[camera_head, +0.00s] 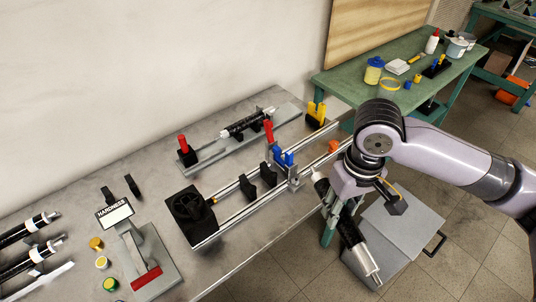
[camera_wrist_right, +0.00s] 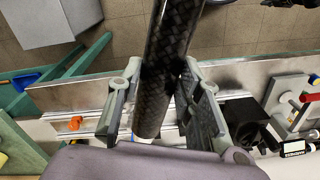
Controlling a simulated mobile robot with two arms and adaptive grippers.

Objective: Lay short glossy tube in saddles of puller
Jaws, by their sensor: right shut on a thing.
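My right gripper (camera_head: 338,203) is shut on a glossy black tube (camera_head: 350,235) with pale metal ends. The tube is tilted, held just past the table's front edge. In the right wrist view the tube (camera_wrist_right: 168,60) shows a woven pattern and passes between both fingers (camera_wrist_right: 165,95). The puller (camera_head: 262,197) lies on the table: a long rail with a black fan-like block (camera_head: 190,213) at its left end. Two black saddles (camera_head: 252,193) stand on it, empty, with a blue clamp (camera_head: 284,157) beside them. My left gripper is out of view.
A fixture (camera_head: 215,152) behind the puller carries another black tube (camera_head: 248,122) and red handles. A hardness tester (camera_head: 140,255) and more tubes (camera_head: 30,262) are at the left. A grey cabinet (camera_head: 400,225) stands below the held tube. A green table (camera_head: 400,100) is behind.

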